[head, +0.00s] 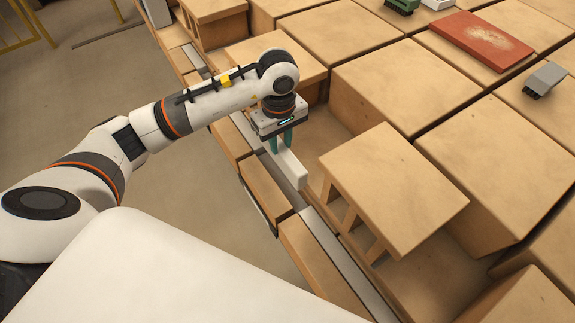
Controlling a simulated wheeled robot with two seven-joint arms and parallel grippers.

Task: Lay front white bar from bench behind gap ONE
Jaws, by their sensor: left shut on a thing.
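My left gripper (281,145) comes in from the left with its fingers pointing down. Its teal fingers are shut on a white bar (292,171), near the bar's far end. The bar's near end sticks out toward the lower right. The bar is over or beside a pale grey strip (345,258) that runs along the front edge of the brick field; I cannot tell whether it touches it. An open space (318,140) between large tan blocks lies just right of the bar. No label shows which gap is ONE. My right gripper is not in view.
A raised tan block on legs (394,190) stands close right of the bar. Another tan block (275,52) rises behind the gripper. Low tan blocks (266,190) line the front edge. A red slab (480,40) and a grey piece (545,79) lie farther right.

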